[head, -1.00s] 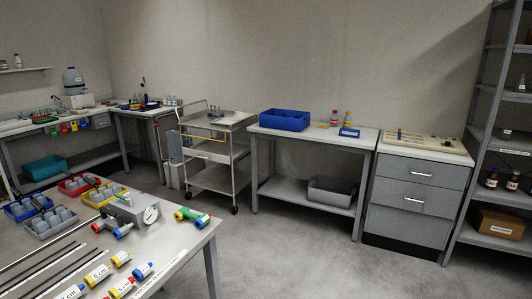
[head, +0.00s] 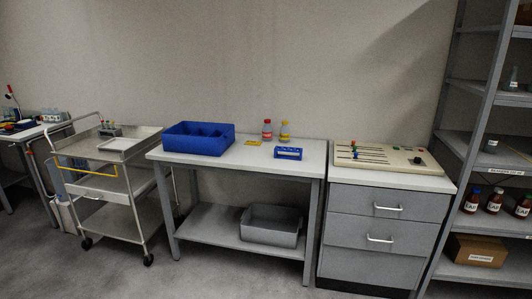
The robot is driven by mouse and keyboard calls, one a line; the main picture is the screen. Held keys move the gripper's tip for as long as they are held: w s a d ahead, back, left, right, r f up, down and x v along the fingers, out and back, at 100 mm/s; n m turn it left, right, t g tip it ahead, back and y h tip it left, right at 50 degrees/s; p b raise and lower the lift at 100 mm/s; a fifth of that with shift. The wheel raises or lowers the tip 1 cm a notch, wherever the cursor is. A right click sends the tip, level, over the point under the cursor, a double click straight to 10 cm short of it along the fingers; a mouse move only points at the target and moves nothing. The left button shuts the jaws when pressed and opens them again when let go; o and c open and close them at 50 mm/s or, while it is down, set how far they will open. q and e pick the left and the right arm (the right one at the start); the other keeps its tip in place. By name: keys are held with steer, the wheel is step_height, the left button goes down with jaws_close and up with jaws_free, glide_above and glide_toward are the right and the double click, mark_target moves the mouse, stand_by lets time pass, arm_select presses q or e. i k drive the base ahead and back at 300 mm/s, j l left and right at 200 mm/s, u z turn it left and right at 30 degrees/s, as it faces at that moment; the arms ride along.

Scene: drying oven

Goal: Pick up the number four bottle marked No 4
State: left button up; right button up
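No label reading No 4 can be made out in the head view. A bottle with a red cap (head: 267,131) and a bottle with a yellow cap (head: 285,131) stand upright side by side at the back of the middle table (head: 230,165). Brown bottles (head: 494,202) with pale labels and coloured caps stand on the shelf rack at the right; their lettering is too small to read surely. Neither of my grippers is in view.
On the middle table are a large blue bin (head: 198,148) and a small blue rack (head: 288,153); a grey bin (head: 270,228) sits below. A metal cart (head: 112,190) stands left, a drawer cabinet (head: 382,228) right. The floor in front (head: 200,283) is clear.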

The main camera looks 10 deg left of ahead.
mark_target(50, 115)
steer(key=i+u, duration=0.4)
steer(key=i, duration=0.15)
steer(key=i+u, duration=0.4)
steer(key=i, duration=0.15)
steer(key=i+l+u, duration=0.4)
steer(key=i+j+u, duration=0.25)
steer(key=i+u, duration=0.15)
steer(key=i+j+u, duration=0.15)
steer(key=i+u, duration=0.7)
steer(key=i+l+u, duration=0.2)
steer(key=i+u, duration=0.2)
steer(key=i+l+u, duration=0.15)
steer(key=i, duration=2.3)
steer(key=i+j+u, duration=0.25)
steer(key=i, duration=0.55)
steer(key=i+l+u, duration=0.1)
steer(key=i+u, duration=0.15)
steer(key=i, duration=0.55)
steer(key=i+l+u, duration=0.3)
steer(key=i, duration=0.55)
steer(key=i+z, duration=0.25)
steer(key=z, duration=0.15)
steer(key=i+j+z, duration=0.15)
steer(key=z, duration=0.2)
steer(key=i+j+z, duration=0.2)
steer(key=z, duration=0.2)
steer(key=i+j+z, duration=0.35)
steer(key=k+l, duration=0.1)
